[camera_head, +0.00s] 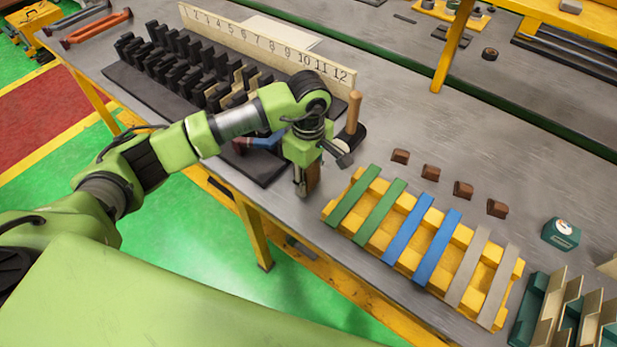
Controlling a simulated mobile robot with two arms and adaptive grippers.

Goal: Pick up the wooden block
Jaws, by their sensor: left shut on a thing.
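My left gripper (306,188) points down near the front edge of the grey table, left of the yellow rack. It is shut on a brown wooden block (314,176), which is partly hidden by the fingers. I cannot tell whether the block touches the table. Several similar small brown blocks (400,156) lie in a row behind the rack. My right gripper is not in view.
A yellow rack (334,209) holds green, blue and grey strips. A black slotted holder (130,80) and a numbered board (230,31) stand left. A wooden-handled tool (353,112) is just behind my gripper. A green box (561,234) sits right. Table behind the blocks is clear.

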